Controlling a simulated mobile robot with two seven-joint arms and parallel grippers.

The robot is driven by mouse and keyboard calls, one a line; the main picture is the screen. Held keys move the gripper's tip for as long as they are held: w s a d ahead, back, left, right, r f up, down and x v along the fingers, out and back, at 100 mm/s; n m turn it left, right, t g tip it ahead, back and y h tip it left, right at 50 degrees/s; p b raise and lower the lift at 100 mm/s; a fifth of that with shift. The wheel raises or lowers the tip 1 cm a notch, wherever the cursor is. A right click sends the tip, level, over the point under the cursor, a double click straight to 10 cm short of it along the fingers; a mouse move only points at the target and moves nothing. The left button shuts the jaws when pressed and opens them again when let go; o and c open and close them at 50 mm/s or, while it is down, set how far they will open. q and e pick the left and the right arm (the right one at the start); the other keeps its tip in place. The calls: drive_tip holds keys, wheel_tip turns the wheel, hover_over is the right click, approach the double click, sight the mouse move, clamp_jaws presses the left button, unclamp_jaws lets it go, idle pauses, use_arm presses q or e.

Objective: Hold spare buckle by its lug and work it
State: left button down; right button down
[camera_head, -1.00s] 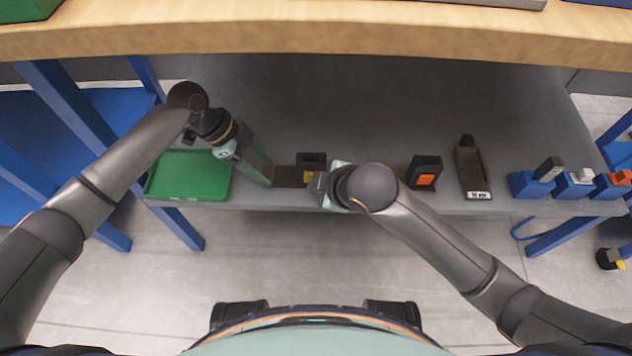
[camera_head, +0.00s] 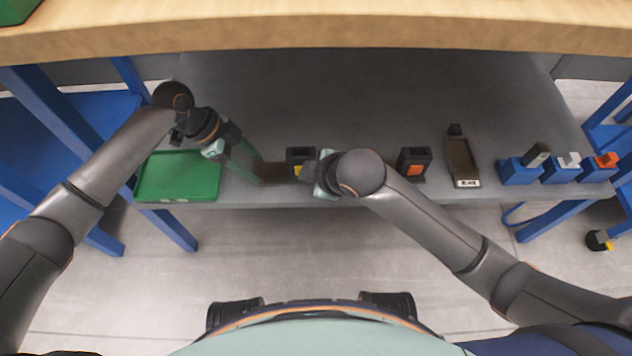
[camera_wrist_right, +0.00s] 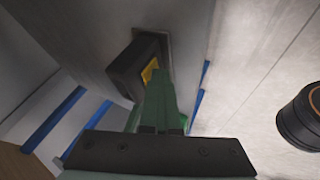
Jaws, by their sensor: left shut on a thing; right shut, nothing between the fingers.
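The spare buckle (camera_head: 300,155) is a dark block with a yellow button (camera_head: 298,170) on its front, at the shelf's front edge. A flat brown lug (camera_head: 275,173) reaches left from it. My left gripper (camera_head: 256,176) is shut on the lug's left end; its fingers partly hide that end. My right gripper (camera_head: 307,172) is shut and empty, right in front of the button. In the right wrist view, its green fingertips (camera_wrist_right: 155,80) meet the yellow button (camera_wrist_right: 150,70) of the dark buckle block (camera_wrist_right: 137,68); I cannot tell whether they press it.
A green tray (camera_head: 147,190) lies left of my left gripper. To the right are a dark buckle with an orange button (camera_head: 413,168), a brown labelled holder (camera_head: 461,160) and blue blocks (camera_head: 518,172) with coloured tops. A wooden counter (camera_head: 320,30) overhangs the back.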

use_arm(q)
drive_tip(key=shift+s+d+f, duration=0.1)
drive_tip(key=shift+s+f, duration=0.1)
drive_tip(key=shift+w, duration=0.15)
use_arm(e)
drive_tip(key=s+d+r, duration=0.3)
drive_tip(key=s+r, duration=0.5)
drive_tip(key=shift+s, duration=0.15)
use_arm(q)
drive_tip(key=shift+a, duration=0.2)
use_arm(e)
drive_tip(key=shift+d, duration=0.1)
use_arm(q)
drive_tip(key=shift+c, duration=0.2)
unclamp_jaws()
drive_tip(key=shift+w+r, duration=0.1)
drive_tip(key=shift+d, duration=0.1)
drive_tip(key=shift+r, duration=0.15)
